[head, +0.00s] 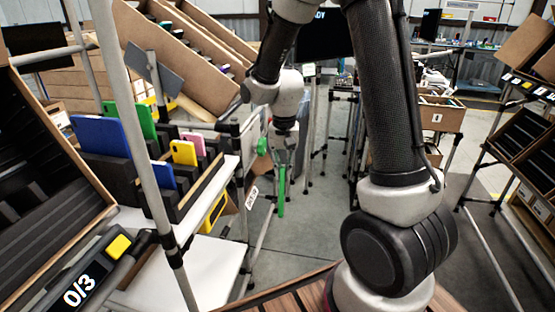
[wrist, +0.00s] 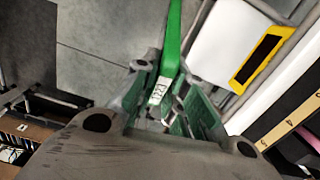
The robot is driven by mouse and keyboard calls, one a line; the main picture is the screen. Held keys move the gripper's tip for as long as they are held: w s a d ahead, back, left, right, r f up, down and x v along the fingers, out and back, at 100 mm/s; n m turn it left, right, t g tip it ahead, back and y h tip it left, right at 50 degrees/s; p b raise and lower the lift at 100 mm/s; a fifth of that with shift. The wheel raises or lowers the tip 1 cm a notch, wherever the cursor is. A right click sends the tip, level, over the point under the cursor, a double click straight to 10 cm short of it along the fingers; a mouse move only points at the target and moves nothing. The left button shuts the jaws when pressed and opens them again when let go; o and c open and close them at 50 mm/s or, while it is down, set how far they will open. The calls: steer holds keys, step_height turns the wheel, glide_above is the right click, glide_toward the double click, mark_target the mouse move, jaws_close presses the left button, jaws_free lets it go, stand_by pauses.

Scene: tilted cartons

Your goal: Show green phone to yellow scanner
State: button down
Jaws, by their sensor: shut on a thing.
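My gripper (head: 282,160) hangs in the middle of the head view, over open floor. It is shut on the green phone (head: 281,194), which shows as a thin upright green strip below the fingers. In the wrist view the phone (wrist: 172,42) is seen nearly edge-on between the green-padded fingers, with a small white label near its held end. The yellow scanner (head: 215,213), a yellow frame around a dark window, is low on the left rack. It also shows in the wrist view (wrist: 246,78), to the right of the phone and apart from it.
A black holder on the left shelf (head: 209,197) carries blue, green, yellow and pink phones. A metal post (head: 140,130) and a 0/3 display (head: 88,284) stand nearer. Tilted cartons (head: 180,60) are behind. The grey floor (head: 300,240) below my gripper is clear.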

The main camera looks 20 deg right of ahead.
steer(key=shift+s+a+f+m, duration=0.15)
steer(key=shift+s+m, duration=0.15)
steer(key=shift+s, duration=0.25)
steer(key=shift+s+a+f+m, duration=0.15)
steer(key=shift+s+m, duration=0.15)
steer(key=shift+s, duration=0.2)
steer(key=w+a+f, duration=0.2)
steer(key=a+f, duration=0.1)
steer(key=f, duration=0.2)
steer(key=shift+w+a, duration=0.4)
